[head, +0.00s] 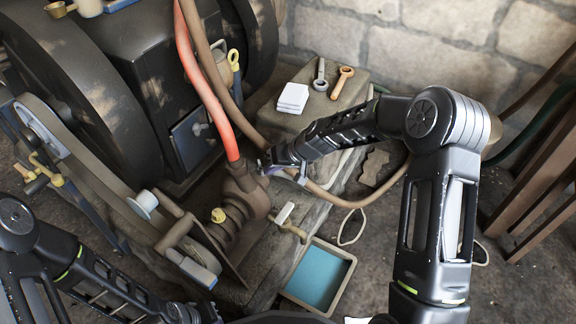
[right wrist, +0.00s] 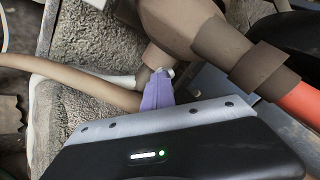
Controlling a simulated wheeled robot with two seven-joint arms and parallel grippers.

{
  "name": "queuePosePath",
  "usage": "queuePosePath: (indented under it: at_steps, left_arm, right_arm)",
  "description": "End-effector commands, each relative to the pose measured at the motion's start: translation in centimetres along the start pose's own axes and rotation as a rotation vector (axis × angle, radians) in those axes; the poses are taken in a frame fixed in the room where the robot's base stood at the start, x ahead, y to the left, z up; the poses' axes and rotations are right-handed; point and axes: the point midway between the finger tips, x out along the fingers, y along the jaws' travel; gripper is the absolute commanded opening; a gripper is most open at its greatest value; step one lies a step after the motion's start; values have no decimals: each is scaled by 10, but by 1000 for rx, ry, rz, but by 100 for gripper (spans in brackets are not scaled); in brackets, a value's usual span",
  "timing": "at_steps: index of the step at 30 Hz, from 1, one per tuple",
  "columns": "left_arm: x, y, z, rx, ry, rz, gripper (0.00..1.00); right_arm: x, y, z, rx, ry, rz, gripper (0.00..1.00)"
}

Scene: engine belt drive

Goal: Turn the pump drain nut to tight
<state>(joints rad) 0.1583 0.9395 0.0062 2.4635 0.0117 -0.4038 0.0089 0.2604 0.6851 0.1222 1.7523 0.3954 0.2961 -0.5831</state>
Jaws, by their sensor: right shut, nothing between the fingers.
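The brown pump (head: 240,192) sits low beside the engine, with a red hose (head: 198,90) running up from its top. In the right wrist view the pump body (right wrist: 183,22) shows at the top. My right gripper (head: 272,166) is shut at the pump's right side. Its purple fingers (right wrist: 158,92) point at a small pale metal nut (right wrist: 166,72) on a short brown stub, with nothing held between them. The fingertips are at or very near this nut; I cannot tell if they touch. The nut's marking is not readable. My left arm enters at lower left; its fingers are out of view.
A tan hose (head: 335,200) passes just behind my right gripper. A lever valve (head: 287,222) and a blue-lined tray (head: 318,275) lie to the right of the pump. Two wrenches (head: 342,82) and white pads (head: 292,98) rest on a stone block. A belt wheel stands left.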

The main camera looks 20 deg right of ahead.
Motion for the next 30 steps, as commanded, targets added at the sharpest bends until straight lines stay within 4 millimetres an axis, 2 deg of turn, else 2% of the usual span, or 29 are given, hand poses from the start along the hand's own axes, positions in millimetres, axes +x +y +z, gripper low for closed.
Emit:
queuePosePath:
  at_steps: [2, 12, 30]
  left_arm:
    - [0, 0, 0, 0, 0, 0, 0]
    - [3, -2, 0, -1, 2, -1, 0]
    - [4, -2, 0, -1, 2, 0, 0]
  right_arm:
    - [2, -7, 2, 43, 24, 24, 0]
    - [4, -13, 6, 41, 21, 22, 0]
    - [4, -15, 7, 40, 20, 21, 0]
